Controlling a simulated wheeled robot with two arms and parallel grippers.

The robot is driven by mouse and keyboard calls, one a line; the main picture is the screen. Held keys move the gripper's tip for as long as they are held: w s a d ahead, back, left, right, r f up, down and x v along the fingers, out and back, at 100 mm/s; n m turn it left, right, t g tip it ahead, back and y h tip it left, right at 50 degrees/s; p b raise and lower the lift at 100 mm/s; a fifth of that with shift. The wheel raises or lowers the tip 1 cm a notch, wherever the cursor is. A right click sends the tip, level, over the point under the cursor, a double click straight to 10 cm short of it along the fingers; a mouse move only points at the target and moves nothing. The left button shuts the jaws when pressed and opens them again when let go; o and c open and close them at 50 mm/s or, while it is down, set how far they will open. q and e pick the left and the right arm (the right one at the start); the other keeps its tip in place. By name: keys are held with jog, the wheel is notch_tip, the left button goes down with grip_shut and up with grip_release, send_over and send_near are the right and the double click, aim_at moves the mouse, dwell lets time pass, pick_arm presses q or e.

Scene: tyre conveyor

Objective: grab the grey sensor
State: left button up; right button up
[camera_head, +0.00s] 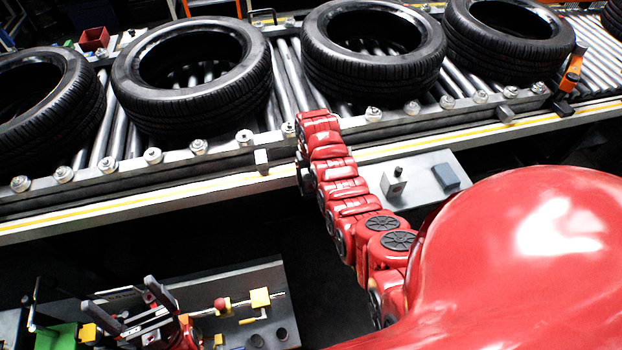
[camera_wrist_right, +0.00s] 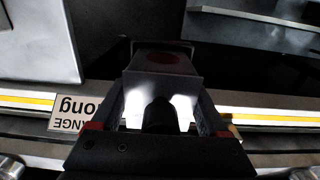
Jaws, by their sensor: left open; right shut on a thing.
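In the right wrist view, my right gripper (camera_wrist_right: 163,84) is shut on a grey box-shaped sensor (camera_wrist_right: 188,64) with a dark red round patch on its face. The sensor sits between the two fingers at their tips. In the head view my right arm reaches to the conveyor's near edge; its gripper and the held sensor are mostly hidden behind the red arm links. My left gripper (camera_head: 128,314) is open and empty at the lower left, above a cluttered bench.
Several black tyres (camera_head: 375,62) lie on the roller conveyor (camera_head: 290,75). An orange-and-black device (camera_head: 571,72) stands on its rail at right. A grey plate (camera_head: 420,170) below the rail carries small boxes. The bench (camera_head: 268,280) at lower left holds yellow parts.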

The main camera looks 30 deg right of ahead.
grip_shut()
jog(key=shift+r, duration=0.1)
